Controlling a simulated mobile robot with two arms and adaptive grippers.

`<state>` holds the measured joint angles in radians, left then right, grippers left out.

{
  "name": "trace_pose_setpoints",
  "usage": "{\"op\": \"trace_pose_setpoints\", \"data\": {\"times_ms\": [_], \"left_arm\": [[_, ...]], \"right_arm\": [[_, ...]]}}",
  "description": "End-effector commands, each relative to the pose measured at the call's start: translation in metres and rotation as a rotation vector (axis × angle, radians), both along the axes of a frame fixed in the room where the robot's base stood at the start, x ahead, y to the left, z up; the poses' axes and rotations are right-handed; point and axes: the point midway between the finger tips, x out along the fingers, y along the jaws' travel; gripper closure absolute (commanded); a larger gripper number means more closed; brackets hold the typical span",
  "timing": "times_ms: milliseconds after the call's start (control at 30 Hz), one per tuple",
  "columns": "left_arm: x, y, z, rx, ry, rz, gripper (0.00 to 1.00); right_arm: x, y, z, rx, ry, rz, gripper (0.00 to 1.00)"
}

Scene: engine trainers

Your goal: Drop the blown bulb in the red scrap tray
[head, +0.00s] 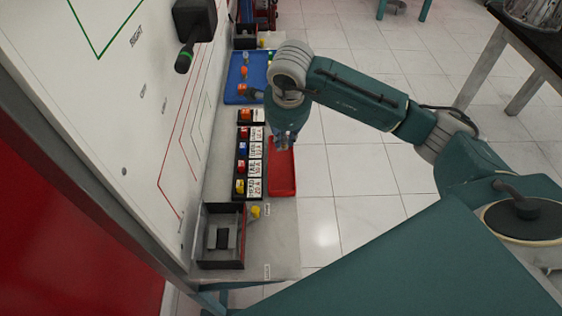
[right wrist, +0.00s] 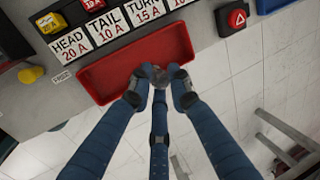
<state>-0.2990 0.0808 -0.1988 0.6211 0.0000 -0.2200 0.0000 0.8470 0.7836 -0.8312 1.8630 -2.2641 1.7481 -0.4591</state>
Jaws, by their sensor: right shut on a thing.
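The red scrap tray (head: 283,180) lies on the grey bench beside the row of labelled fuses, near the bench's right edge. It also shows in the right wrist view (right wrist: 112,80). My right gripper (head: 285,138) is over the far end of the tray in the head view. In the right wrist view its blue fingers (right wrist: 157,88) are shut on a small greyish, glassy bulb (right wrist: 156,72), mostly hidden between the fingertips. The bulb appears over the tray's near edge; its height above the tray I cannot tell. My left gripper is not in view.
A fuse rack (head: 240,188) with labels stands left of the tray. A blue tray (head: 235,92) lies farther back. A dark open box (head: 222,262) and a yellow piece (head: 255,211) are at the front. Tiled floor lies right of the bench.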

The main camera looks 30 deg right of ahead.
Motion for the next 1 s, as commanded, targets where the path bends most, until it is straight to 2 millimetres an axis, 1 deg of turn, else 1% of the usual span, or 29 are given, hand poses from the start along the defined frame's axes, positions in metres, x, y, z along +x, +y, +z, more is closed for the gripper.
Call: {"op": "trace_pose_setpoints", "data": {"times_ms": [33,100,133,400,533,667,900,1000], "left_arm": [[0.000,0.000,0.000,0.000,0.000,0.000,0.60],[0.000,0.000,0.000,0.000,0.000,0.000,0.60],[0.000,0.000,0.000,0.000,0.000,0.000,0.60],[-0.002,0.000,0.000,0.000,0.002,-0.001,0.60],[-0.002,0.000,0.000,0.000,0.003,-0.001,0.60],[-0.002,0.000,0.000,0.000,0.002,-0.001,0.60],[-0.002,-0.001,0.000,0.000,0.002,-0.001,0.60],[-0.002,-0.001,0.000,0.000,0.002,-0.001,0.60]], "right_arm": [[0.000,0.000,0.000,0.000,0.000,0.000,0.78],[0.000,0.000,0.000,0.000,0.000,0.000,0.64],[0.000,0.000,0.000,0.000,0.000,0.001,0.60],[0.000,0.000,0.001,0.001,0.000,0.001,0.60],[-0.001,0.001,0.009,0.001,-0.002,0.002,0.60],[-0.006,0.003,0.030,0.001,-0.006,0.002,0.60],[-0.019,0.008,0.079,0.002,-0.005,0.003,0.60],[-0.024,0.010,0.096,0.001,-0.004,0.002,0.60]]}}
